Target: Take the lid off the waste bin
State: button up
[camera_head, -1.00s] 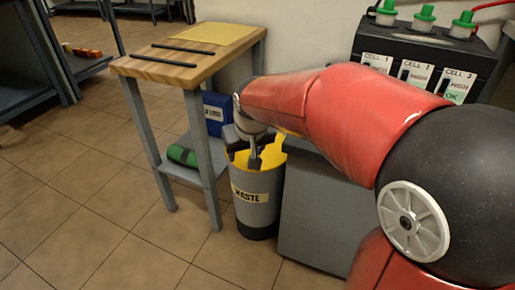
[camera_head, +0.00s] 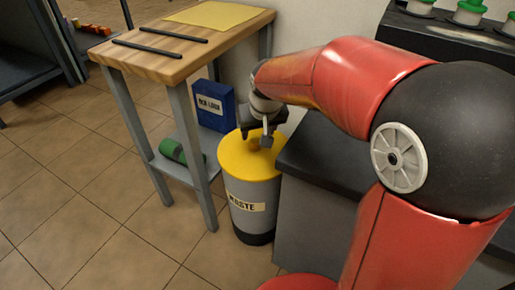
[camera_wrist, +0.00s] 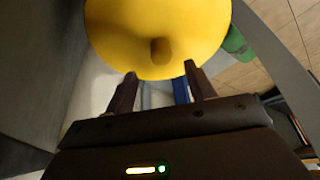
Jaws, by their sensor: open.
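The waste bin (camera_head: 250,205) is a grey cylinder with a dark base and a WASTE label, standing on the floor beside the wooden-topped table. Its round yellow lid (camera_head: 236,160) lies level on top. A small brown-orange knob (camera_head: 255,144) stands on the lid; in the wrist view the knob (camera_wrist: 160,52) shows at the middle of the lid's lower part (camera_wrist: 125,30). My gripper (camera_head: 256,137) is open and empty over the lid. In the wrist view the knob appears ahead of my fingertips (camera_wrist: 160,70), roughly centred between them; touch cannot be told.
The wooden-topped table (camera_head: 235,35) stands left of the bin, bearing two dark rods and a yellow sheet. Its lower shelf holds a blue box (camera_head: 215,107) and a green roll (camera_head: 172,150). A grey cabinet (camera_head: 320,205) stands close on the bin's right. Floor is clear at front left.

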aim_at(255, 140)
jog(key=b+x, duration=0.1)
jog(key=x, duration=0.5)
jog(key=shift+s+a+f, duration=0.1)
jog(key=shift+a, duration=0.1)
jog(key=c, duration=1.1)
